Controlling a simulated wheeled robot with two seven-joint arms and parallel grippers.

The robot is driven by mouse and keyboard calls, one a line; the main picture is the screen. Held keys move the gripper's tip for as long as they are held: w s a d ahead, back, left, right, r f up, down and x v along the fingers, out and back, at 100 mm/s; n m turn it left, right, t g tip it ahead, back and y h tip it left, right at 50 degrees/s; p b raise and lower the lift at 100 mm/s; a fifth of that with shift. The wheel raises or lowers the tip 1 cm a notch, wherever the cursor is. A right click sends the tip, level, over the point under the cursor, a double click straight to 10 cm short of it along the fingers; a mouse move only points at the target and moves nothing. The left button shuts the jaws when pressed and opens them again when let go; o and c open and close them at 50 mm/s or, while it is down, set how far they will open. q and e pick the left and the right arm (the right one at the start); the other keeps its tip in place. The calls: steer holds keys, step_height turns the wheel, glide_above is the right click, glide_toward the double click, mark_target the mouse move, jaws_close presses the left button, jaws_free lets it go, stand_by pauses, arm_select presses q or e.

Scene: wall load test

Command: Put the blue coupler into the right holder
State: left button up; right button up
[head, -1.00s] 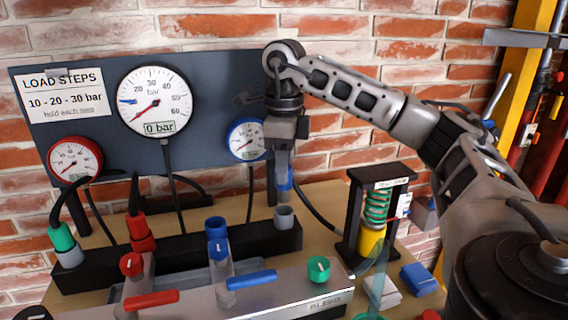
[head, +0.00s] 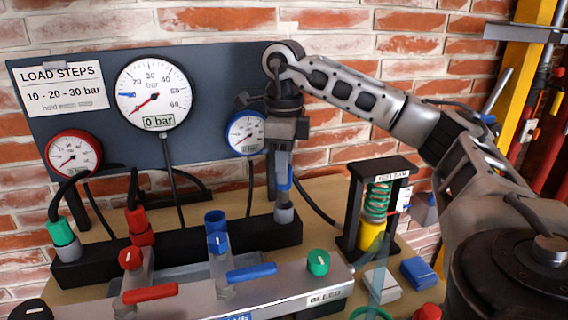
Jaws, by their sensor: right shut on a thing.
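My left gripper is not in view.
A green coupler (head: 62,232) and a red coupler (head: 138,222) stand on the rail to the left. A steel manifold with red (head: 150,292) and blue (head: 250,273) levers lies in front. A spring stand (head: 375,210) is to the right, the gauge panel (head: 215,90) behind.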

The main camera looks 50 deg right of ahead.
steer(key=shift+f, duration=0.15)
stand_by(0.5)
steer(key=shift+f, duration=0.35)
steer(key=shift+f+b, duration=0.25)
steer(key=shift+b, duration=0.05)
steer(key=shift+f, duration=0.5)
steer(key=shift+f+b, duration=0.2)
steer(key=shift+b, duration=0.15)
stand_by(0.4)
steer(key=shift+f, duration=0.45)
steer(key=shift+f, duration=0.15)
stand_by(0.5)
steer(key=o, duration=1.6)
steer(key=shift+c, duration=0.2)
